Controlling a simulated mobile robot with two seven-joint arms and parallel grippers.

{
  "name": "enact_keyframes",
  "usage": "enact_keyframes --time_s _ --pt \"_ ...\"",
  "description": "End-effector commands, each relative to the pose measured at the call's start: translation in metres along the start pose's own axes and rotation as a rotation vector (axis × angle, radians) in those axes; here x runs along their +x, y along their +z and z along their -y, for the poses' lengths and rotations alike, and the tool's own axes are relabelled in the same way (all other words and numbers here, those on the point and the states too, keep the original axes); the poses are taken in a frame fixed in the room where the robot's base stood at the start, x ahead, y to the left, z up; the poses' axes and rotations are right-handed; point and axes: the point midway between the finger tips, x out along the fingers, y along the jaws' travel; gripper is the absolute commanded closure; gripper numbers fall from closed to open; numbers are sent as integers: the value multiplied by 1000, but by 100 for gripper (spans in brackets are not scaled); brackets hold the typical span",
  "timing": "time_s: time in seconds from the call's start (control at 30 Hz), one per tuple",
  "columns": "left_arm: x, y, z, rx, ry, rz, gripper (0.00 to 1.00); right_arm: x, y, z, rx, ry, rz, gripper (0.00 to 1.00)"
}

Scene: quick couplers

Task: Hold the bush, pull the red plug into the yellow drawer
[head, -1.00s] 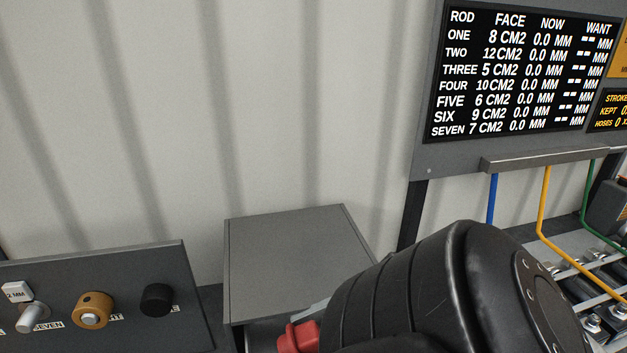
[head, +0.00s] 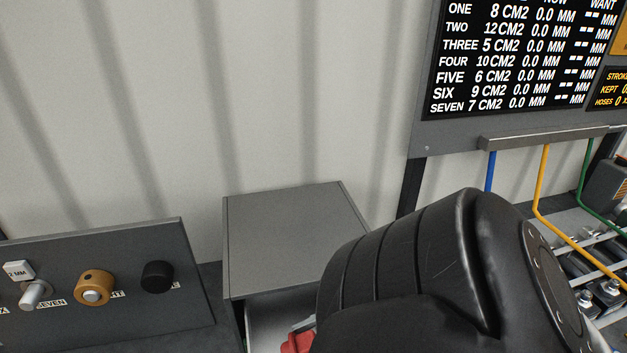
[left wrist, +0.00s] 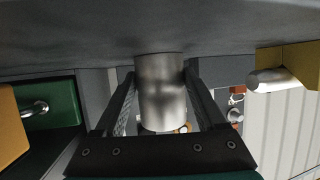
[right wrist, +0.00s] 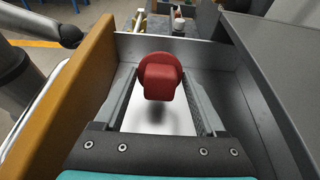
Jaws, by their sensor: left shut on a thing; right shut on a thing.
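In the left wrist view my left gripper (left wrist: 160,78) is shut on a bare metal cylinder (left wrist: 162,98), which looks like the bush, just under a dark grey surface. The left gripper is outside the head view. In the right wrist view my right gripper (right wrist: 160,82) is shut on the red plug (right wrist: 160,85). The plug is over the inside of the open yellow drawer, between its yellow front (right wrist: 72,85) and its grey walls. In the head view only a bit of the red plug (head: 298,343) shows; my dark arm hides the rest.
A grey cabinet (head: 290,235) stands over the open drawer. A sloped panel with knobs (head: 120,255) is at the left in the head view. A readout board (head: 520,60) and coloured hoses (head: 541,180) are at the right. A green drawer (left wrist: 55,105) shows in the left wrist view.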

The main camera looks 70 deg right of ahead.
Motion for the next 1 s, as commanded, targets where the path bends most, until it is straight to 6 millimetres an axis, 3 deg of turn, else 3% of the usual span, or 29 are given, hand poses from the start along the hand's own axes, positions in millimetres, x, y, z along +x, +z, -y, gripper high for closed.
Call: enact_keyframes --time_s 1.0 --pt "0 2 0 1 0 5 100 3 -8 0 0 0 0 88"
